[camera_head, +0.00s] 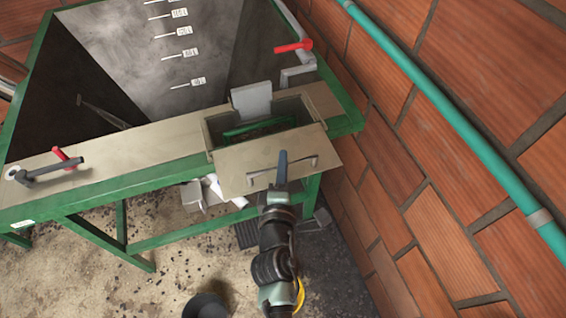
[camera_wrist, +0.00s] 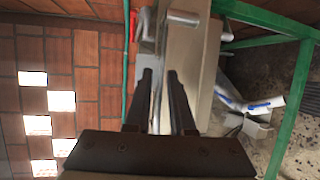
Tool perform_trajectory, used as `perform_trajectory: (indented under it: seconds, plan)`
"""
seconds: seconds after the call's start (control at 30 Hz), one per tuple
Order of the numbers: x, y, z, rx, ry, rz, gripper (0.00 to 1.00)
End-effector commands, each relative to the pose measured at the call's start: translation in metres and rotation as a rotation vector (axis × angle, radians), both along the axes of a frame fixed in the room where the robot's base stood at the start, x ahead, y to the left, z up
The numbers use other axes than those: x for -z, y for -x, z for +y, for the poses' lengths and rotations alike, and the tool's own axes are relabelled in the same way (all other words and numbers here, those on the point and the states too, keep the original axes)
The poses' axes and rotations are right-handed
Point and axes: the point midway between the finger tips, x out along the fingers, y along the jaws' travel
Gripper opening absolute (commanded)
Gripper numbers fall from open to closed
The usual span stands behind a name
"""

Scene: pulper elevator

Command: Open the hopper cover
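The hopper cover (camera_head: 275,162) is a flat beige panel with a grey bar handle (camera_head: 304,163). It tilts down in front of a rectangular opening (camera_head: 262,122), which shows uncovered. My gripper (camera_head: 282,158) is at the middle of the handle in the head view. In the wrist view my gripper's two dark fingers (camera_wrist: 160,72) stand apart with a gap. The cover (camera_wrist: 197,65) lies just right of them, with a handle end (camera_wrist: 184,18) above. A pale strip shows between the fingers. Whether they touch the handle is unclear.
The hopper (camera_head: 150,60) sits in a green frame (camera_head: 150,182). Red-handled levers (camera_head: 66,158) (camera_head: 292,46) stand at left and back right. A brick wall (camera_head: 450,170) with a green pipe (camera_head: 440,105) closes off the right. Floor is open at lower left.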

Motion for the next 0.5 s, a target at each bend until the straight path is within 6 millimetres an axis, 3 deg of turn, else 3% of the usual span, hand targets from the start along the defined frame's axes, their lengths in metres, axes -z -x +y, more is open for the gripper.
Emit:
perform_trajectory:
  seconds: [0.37,0.5]
  plan:
    - [0.0,0.001,0.0,0.0,0.001,0.001,0.32]
    - [0.0,0.011,0.002,-0.001,0.002,0.001,0.32]
